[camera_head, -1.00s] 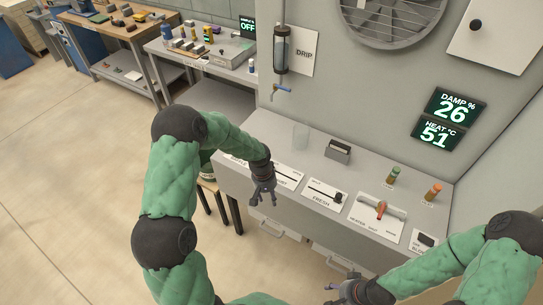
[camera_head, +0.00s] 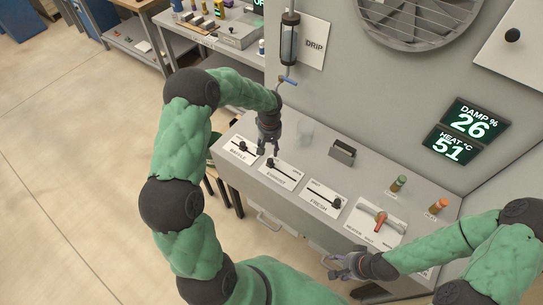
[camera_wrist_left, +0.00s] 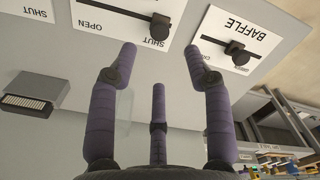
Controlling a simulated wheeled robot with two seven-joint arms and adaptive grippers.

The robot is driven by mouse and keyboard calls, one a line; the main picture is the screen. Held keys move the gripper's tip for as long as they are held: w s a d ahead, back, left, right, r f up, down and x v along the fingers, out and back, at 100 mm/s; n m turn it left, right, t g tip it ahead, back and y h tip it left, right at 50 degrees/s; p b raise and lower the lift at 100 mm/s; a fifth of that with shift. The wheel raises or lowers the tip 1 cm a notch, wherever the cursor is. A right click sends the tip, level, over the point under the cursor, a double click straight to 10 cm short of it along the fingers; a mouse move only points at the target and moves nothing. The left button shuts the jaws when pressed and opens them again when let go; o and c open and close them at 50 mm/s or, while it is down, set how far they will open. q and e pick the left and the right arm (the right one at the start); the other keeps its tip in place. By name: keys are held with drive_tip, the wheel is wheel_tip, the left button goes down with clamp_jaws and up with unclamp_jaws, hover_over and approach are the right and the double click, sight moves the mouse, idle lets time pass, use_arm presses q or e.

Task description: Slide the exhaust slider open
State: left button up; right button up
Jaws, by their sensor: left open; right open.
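The exhaust slider plate (camera_head: 287,176) is a white panel on the grey console, with a dark knob (camera_head: 271,163) at the left end of its slot. In the left wrist view, the exhaust knob (camera_wrist_left: 160,27) is at the end marked SHUT, and OPEN is at the other end. My left gripper (camera_head: 268,149) is open and empty just above this knob; in the left wrist view its fingers (camera_wrist_left: 160,60) are spread, and the knob lies beyond their tips, apparently untouched. My right gripper (camera_head: 335,267) is open and empty by the console's front edge.
The baffle slider plate (camera_head: 241,149) is left of the exhaust plate, and the fresh slider plate (camera_head: 322,197) is right. A small dark-topped box (camera_head: 343,152) and a clear cup (camera_head: 305,132) stand behind. A drip tube (camera_head: 289,40) hangs on the wall.

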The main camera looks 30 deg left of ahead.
sight(270, 160)
use_arm(q)
wheel_tip(270, 160, down, 9)
drive_tip(key=shift+w+r, duration=0.1)
idle(0.3)
